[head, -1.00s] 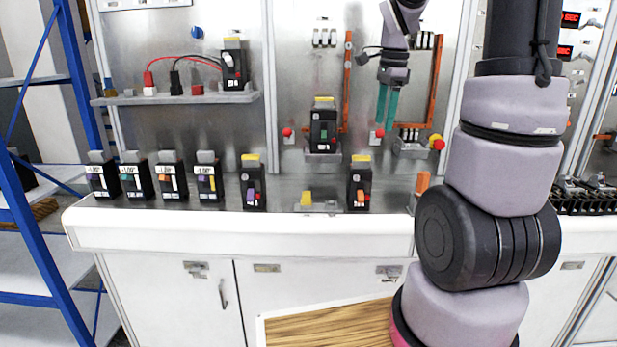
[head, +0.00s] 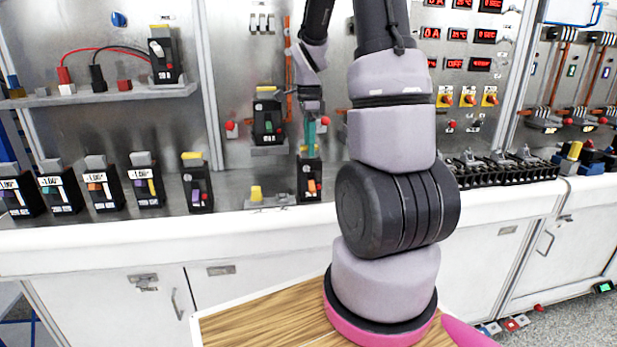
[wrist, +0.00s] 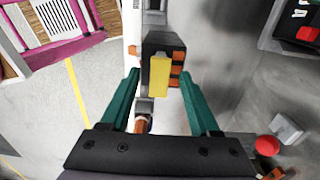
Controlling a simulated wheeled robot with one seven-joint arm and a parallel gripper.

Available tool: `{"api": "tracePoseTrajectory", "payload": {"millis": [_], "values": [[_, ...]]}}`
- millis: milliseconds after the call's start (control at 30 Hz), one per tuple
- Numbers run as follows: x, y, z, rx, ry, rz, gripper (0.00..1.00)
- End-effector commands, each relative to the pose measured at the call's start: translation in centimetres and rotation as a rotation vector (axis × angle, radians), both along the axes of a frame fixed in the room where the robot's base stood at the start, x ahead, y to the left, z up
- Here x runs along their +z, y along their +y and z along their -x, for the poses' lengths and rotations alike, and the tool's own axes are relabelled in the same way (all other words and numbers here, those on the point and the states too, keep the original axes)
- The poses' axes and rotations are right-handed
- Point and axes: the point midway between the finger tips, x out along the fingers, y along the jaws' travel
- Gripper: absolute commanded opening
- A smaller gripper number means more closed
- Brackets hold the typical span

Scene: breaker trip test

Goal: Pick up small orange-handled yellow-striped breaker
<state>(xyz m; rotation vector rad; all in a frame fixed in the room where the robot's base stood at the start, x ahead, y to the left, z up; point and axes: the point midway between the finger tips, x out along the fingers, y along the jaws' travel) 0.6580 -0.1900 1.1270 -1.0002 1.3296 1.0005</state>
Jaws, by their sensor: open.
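The small black breaker with an orange handle (head: 310,183) stands upright on the counter, just right of a low grey fixture with a yellow block. Its yellow top shows in the wrist view (wrist: 160,76), with orange parts at its right side. My gripper (head: 312,140) is above the breaker, its teal fingers pointing down. In the wrist view the open fingers (wrist: 159,80) lie to either side of the breaker's yellow top, with gaps on both sides. Whether the fingertips reach down beside the body is hard to tell.
A purple-handled breaker (head: 197,183) with a yellow top stands to the left, beyond the grey fixture (head: 270,200). A green-handled breaker (head: 267,122) is mounted behind. Several grey-topped breakers (head: 146,180) line the counter's left. A red knob (wrist: 267,145) is at right in the wrist view.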

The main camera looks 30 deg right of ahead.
Motion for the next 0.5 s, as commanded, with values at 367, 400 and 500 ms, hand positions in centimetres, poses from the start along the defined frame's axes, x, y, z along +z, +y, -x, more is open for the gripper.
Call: {"api": "tracePoseTrajectory", "payload": {"millis": [367, 400, 500], "values": [[-1.6, 0.07, 0.0, 0.0, -0.001, -0.001, 0.62], [-1.59, 0.07, 0.0, 0.0, -0.001, -0.001, 0.55], [-1.58, 0.07, 0.0, 0.0, -0.001, -0.001, 0.17]]}}
